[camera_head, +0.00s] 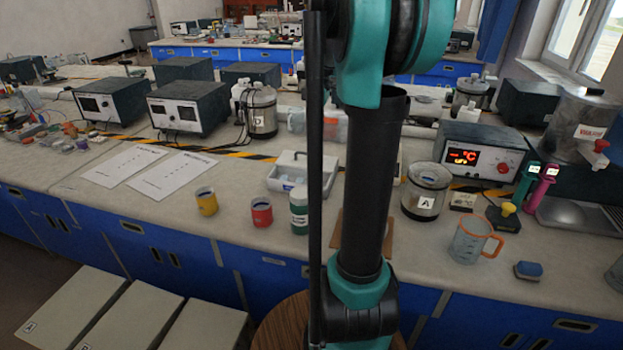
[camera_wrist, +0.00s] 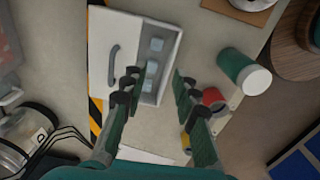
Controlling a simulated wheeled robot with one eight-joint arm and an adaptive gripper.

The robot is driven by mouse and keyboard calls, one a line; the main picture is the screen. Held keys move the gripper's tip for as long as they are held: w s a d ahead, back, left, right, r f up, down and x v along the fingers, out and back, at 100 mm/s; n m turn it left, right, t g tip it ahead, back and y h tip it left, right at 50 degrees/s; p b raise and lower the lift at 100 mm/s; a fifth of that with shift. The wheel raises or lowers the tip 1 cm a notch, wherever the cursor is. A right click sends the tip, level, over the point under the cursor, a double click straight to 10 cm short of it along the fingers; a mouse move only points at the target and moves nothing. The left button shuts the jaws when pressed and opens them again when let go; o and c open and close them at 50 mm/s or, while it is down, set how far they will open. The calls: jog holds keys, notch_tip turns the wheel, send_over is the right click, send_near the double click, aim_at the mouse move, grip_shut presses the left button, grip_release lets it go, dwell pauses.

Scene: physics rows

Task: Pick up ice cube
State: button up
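Several pale, translucent ice cubes lie in a row in the open compartment of a white box; one ice cube (camera_wrist: 152,67) shows near the middle of the wrist view. The white box (camera_wrist: 128,35) has a grey handle on its lid. In the head view the white box (camera_head: 318,166) stands on the bench left of my arm, with its contents small and pale. My gripper (camera_wrist: 157,80) is open and empty in the wrist view, its fingers spread on either side of the compartment's lower end. I cannot tell its height above the cubes. My arm hides the gripper in the head view.
A green-and-white container (camera_wrist: 243,72), a red cup (camera_wrist: 213,98) and a yellow cup (camera_head: 206,201) stand near the box. A metal vessel marked A (camera_head: 426,191) and a jug with an orange handle (camera_head: 470,240) stand to the right. Paper sheets (camera_head: 150,170) lie left.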

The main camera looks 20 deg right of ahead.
jog(key=f, duration=1.1)
jog(key=w+f, duration=0.1)
jog(key=f, duration=0.5)
jog(key=shift+a+f, duration=0.1)
jog(key=shift+f, duration=0.1)
jog(key=c, duration=0.5)
notch_tip(320, 180, up, 20)
dwell(0.5)
jog(key=shift+s, duration=0.2)
